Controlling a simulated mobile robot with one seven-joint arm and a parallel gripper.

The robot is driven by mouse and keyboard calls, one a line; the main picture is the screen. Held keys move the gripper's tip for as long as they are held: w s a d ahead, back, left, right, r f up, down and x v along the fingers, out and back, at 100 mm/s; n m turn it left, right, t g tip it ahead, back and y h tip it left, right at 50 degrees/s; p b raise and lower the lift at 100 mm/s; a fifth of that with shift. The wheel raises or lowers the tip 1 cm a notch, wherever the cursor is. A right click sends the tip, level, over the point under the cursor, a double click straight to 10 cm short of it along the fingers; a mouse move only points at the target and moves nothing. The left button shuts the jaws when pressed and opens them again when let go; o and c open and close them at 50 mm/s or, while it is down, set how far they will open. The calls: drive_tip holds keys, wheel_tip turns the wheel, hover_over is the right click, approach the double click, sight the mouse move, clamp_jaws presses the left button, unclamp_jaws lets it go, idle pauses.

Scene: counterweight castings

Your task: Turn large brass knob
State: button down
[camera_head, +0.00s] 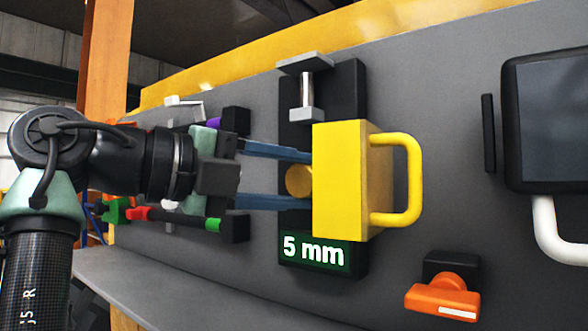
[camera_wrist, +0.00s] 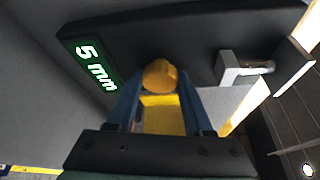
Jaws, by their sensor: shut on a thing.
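The large brass knob (camera_head: 298,180) is a round, gold-coloured piece on the black gauge plate, left of a yellow block. It also shows in the wrist view (camera_wrist: 160,75), between my fingertips. My gripper (camera_head: 300,178) comes in from the left with two blue fingers, one above and one below the knob. In the wrist view my gripper (camera_wrist: 160,80) has a finger on either side of it and is shut on it. The yellow block hides the finger ends in the head view. A lit display (camera_head: 314,250) under the knob reads 5 mm.
The yellow block (camera_head: 340,185) with its looped handle (camera_head: 410,180) stands just right of my fingers. A grey clamp-like bracket (camera_head: 306,85) is above. An orange knob (camera_head: 443,297) is at lower right, and a dark screen (camera_head: 550,120) at far right.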

drive_tip(key=shift+m, duration=0.5)
drive_tip(key=shift+c, duration=1.5)
unclamp_jaws()
drive_tip(key=b+v, duration=0.3)
drive_tip(key=v, duration=1)
drive_tip(key=shift+r, duration=0.25)
